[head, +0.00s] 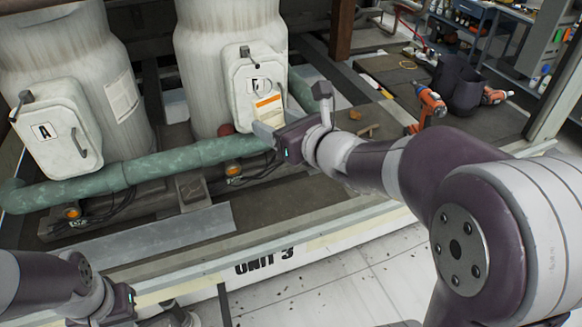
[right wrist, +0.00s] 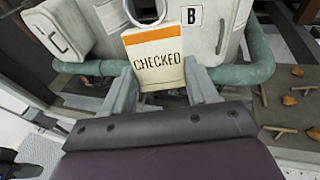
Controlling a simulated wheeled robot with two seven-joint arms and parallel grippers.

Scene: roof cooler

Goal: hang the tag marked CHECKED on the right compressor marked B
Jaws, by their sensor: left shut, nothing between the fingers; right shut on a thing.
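The white tag with an orange stripe, marked CHECKED (right wrist: 158,65), is between the fingers of my right gripper (right wrist: 162,88), which is shut on it. In the head view the tag (head: 268,104) is in front of the pale hatch box of the right compressor (head: 215,40). The B label (right wrist: 191,15) shows beside the tag in the right wrist view. A grey ring (right wrist: 145,10) shows at the tag's top; I cannot tell whether it is around the box's handle. My left gripper (head: 125,302) is shut and empty at the lower left, its fingertips unclear.
The left compressor's box (head: 55,130) bears an A. A green pipe (head: 130,172) runs low across both compressors. The frame edge marked UNIT 3 (head: 265,260) is in front. Orange drills (head: 430,100) and a bench stand at the right.

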